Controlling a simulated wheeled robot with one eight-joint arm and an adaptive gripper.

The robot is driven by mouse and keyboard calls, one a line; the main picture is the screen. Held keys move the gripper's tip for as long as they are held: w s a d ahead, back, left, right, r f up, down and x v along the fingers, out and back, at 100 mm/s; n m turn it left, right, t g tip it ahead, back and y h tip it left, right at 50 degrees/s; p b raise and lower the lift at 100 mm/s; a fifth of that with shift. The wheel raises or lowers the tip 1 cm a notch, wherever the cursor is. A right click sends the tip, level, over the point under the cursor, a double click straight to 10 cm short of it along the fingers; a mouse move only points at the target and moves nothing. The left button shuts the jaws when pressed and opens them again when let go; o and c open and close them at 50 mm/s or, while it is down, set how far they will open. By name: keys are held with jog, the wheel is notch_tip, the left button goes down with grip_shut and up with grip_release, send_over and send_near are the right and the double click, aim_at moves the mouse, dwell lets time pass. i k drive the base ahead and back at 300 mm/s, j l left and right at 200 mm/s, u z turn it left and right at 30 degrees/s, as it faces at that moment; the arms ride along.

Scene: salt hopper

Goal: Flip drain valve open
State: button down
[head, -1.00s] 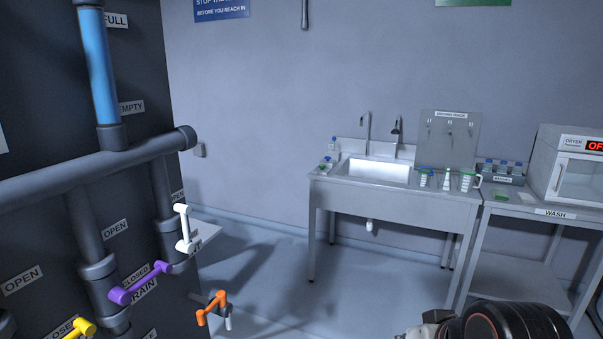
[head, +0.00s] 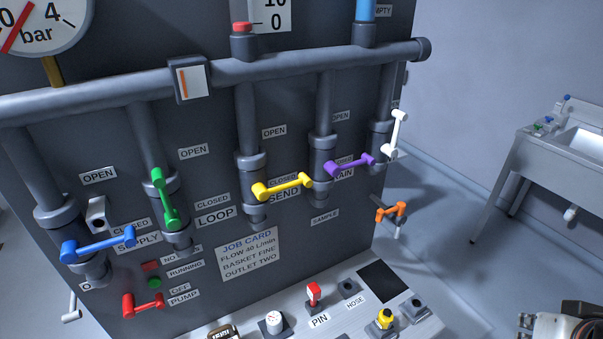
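The drain valve's purple handle (head: 351,165) is on the dark panel, right of centre. It lies roughly level, pointing right from its pipe, and covers part of the label there. The DRAIN label (head: 345,175) is partly hidden behind it. An OPEN label (head: 341,116) sits higher up beside the same pipe. Part of my arm shows at the bottom right corner. My gripper's fingers are not visible, and nothing of mine touches the purple handle.
Nearby handles are yellow (head: 283,187), white (head: 398,132), orange (head: 391,211), green (head: 166,200), blue (head: 98,244) and red (head: 143,305). A console (head: 335,325) with knobs juts out below the panel. Open floor lies right, before the sink table (head: 560,160).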

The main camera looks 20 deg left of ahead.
aim_at(330, 167)
jog(key=u, duration=1.05)
jog(key=k, duration=0.25)
jog(key=l+u, duration=0.1)
jog(key=l, duration=0.15)
